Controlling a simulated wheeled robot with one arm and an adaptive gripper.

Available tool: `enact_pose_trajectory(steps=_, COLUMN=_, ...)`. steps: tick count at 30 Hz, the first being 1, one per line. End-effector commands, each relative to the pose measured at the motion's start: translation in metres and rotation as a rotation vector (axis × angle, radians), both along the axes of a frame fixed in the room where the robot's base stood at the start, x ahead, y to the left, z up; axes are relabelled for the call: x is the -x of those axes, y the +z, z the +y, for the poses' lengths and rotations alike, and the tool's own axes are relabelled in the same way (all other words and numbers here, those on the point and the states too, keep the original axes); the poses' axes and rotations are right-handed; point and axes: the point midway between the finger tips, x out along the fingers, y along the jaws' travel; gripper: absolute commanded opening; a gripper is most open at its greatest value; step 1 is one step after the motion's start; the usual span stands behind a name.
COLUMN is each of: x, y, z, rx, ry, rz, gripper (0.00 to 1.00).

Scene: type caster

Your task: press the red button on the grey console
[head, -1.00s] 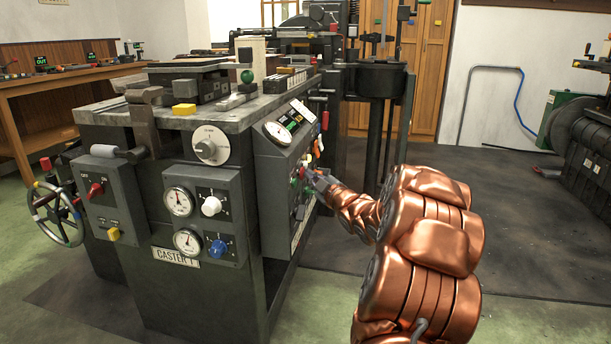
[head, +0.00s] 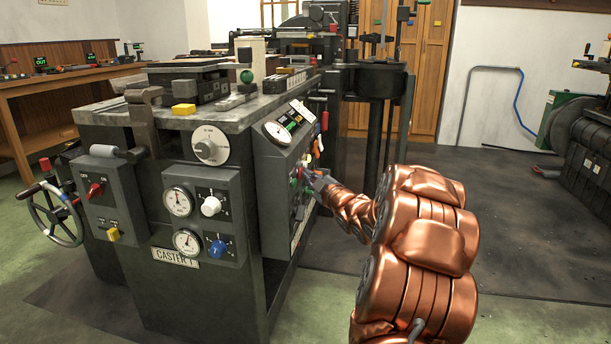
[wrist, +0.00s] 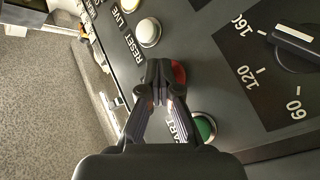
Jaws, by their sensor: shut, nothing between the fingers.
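The grey console (head: 268,200) is on the side of the caster in the head view, and its panel (wrist: 226,90) fills much of the wrist view. The red button (wrist: 180,76) shows in the wrist view, partly hidden behind the fingertips. My gripper (wrist: 160,85) is shut and empty, with its tips over the red button's left part. I cannot tell whether the tips touch it. In the head view my gripper (head: 318,183) is close against the console face, and the red button cannot be made out there.
A green button (wrist: 205,127) lies just below the red one in the wrist view, and a white button (wrist: 148,32) above it. A dial (wrist: 296,40) is at the right. A handwheel (head: 55,215) stands at the caster's left. Floor right of my arm is clear.

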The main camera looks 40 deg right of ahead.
Motion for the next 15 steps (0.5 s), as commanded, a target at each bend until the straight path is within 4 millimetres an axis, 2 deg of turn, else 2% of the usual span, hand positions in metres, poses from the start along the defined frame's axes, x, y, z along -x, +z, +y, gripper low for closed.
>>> enact_pose_trajectory(steps=15, x=0.0075, y=0.0007, z=-0.0039, rx=0.002, ry=0.001, rz=0.002, gripper=0.0)
